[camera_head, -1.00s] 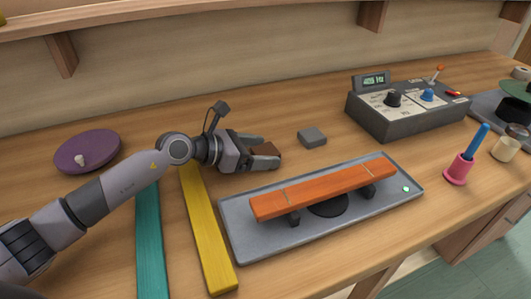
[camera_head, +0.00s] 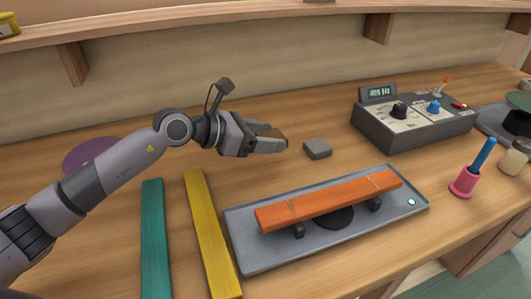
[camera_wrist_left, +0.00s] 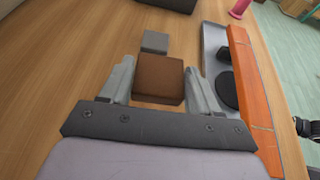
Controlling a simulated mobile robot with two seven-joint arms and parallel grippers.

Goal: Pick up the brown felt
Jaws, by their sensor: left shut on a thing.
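The brown felt (camera_wrist_left: 159,76) is a small block between the fingers of my left gripper (camera_wrist_left: 161,82) in the left wrist view. In the head view the left gripper (camera_head: 272,141) is shut on the brown felt (camera_head: 270,133) and holds it above the bench, behind the tray with the orange bar. The fingers partly hide the felt there. A grey block (camera_head: 317,149) of similar size lies on the bench just right of the fingertips; it also shows in the left wrist view (camera_wrist_left: 155,41).
An orange bar (camera_head: 330,198) rests on supports on a grey tray (camera_head: 275,257). Teal (camera_head: 155,240) and yellow (camera_head: 212,235) bars lie to its left. A purple disc (camera_head: 88,154) lies partly behind my arm.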

